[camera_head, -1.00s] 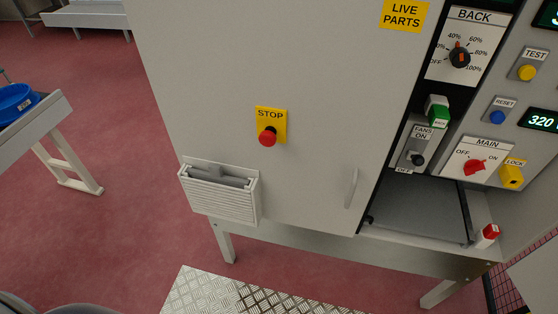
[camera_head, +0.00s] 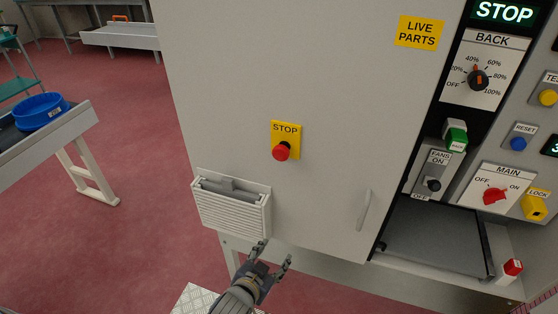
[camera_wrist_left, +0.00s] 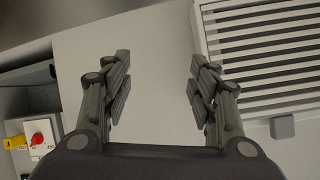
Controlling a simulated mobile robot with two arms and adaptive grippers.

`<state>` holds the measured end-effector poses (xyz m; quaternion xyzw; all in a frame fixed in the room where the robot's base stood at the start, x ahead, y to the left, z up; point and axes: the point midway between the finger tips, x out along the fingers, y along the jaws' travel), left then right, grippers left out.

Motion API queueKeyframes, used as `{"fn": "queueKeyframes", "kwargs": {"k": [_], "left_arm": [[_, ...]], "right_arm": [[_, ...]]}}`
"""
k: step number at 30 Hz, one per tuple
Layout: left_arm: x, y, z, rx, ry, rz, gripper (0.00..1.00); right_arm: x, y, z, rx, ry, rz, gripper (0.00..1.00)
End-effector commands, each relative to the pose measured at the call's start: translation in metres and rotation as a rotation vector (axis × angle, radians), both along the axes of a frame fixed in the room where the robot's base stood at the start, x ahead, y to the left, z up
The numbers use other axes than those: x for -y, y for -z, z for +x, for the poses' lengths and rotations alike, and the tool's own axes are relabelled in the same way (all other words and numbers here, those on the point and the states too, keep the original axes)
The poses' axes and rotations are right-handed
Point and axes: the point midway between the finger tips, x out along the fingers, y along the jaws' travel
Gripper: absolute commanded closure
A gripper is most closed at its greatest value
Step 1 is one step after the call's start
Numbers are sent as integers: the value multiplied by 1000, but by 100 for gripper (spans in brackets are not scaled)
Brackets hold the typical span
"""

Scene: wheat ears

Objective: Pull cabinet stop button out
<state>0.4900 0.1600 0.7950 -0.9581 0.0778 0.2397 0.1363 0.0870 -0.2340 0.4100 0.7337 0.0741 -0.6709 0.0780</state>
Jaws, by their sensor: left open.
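The red mushroom stop button (camera_head: 281,152) sits on a yellow STOP plate (camera_head: 287,129) on the grey cabinet door (camera_head: 330,110). My left gripper (camera_head: 274,254) is low in front of the cabinet, below the button and near the lower right corner of the vent box. It is open and empty, its fingers pointing up. In the left wrist view the open fingers (camera_wrist_left: 158,85) stand apart before a plain pale panel, with the slatted vent to the right. The stop button does not show in the wrist view. My right gripper is not in view.
The vent box (camera_head: 232,207) juts from the door below the button. A door handle (camera_head: 364,210) is at the right. Switches, including the red MAIN knob (camera_head: 494,196), line the right panel. A table with a blue bowl (camera_head: 40,110) stands left.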

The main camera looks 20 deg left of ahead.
Motion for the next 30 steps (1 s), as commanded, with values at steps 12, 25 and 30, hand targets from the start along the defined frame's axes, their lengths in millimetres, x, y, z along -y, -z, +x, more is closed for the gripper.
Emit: {"fn": "queueKeyframes", "kwargs": {"k": [12,25,30], "left_arm": [[-12,-250,1,453,-51,-24,46],[-14,-280,29,502,-60,-28,46],[-13,-279,61,501,-60,-29,46]], "right_arm": [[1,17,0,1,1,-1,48],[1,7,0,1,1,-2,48],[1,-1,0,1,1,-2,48]]}}
